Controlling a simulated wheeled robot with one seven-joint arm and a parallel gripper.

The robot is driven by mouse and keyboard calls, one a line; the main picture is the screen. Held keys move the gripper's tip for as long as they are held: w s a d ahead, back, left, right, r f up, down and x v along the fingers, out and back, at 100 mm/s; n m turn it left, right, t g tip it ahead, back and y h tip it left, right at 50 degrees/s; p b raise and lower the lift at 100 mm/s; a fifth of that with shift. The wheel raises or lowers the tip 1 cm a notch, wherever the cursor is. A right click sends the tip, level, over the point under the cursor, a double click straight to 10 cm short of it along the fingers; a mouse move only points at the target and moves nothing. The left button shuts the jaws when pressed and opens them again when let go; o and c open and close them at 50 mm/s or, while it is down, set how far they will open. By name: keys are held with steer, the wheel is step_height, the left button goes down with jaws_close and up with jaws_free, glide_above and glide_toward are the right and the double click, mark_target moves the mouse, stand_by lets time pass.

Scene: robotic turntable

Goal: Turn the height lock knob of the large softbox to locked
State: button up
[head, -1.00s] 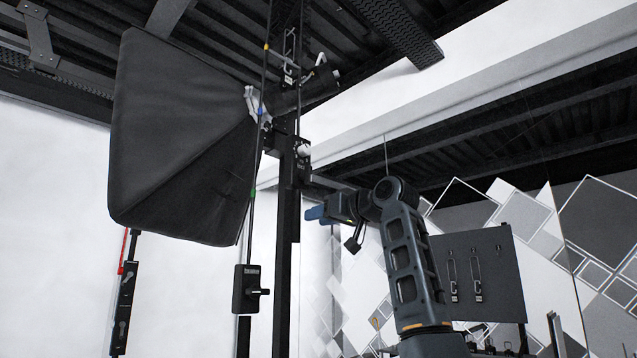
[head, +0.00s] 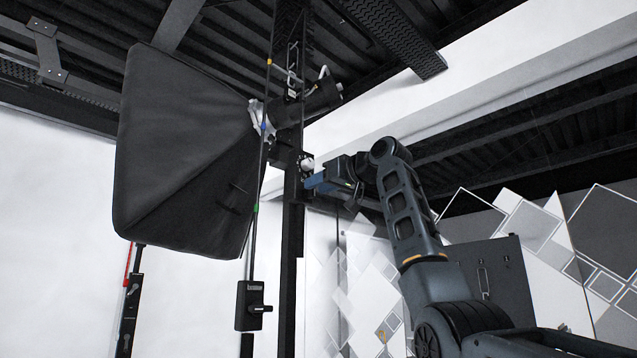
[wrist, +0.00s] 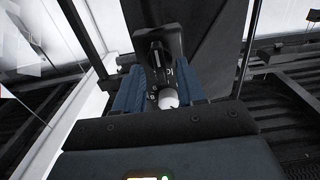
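The large softbox (head: 180,150) hangs at the left of the head view, fixed to a dark upright post (head: 291,240). A pale round knob (head: 307,163) sits on a small black housing on that post. My gripper (head: 316,183) is just below and right of the knob in the head view. In the wrist view, its two blue fingers (wrist: 160,92) stand apart, with the white knob (wrist: 168,98) between them. The black housing (wrist: 163,50) with white markings lies beyond it. Contact with the knob and its lock setting cannot be told.
A black box with a side handle (head: 252,305) hangs on a thin rod below the softbox. Another dark stand (head: 130,305) with a red line is at the lower left. A dark panel (head: 497,275) stands behind my arm at right. Dark beams run overhead.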

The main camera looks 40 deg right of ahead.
steer(key=shift+w, duration=0.35)
steer(key=shift+c, duration=0.3)
jaws_close()
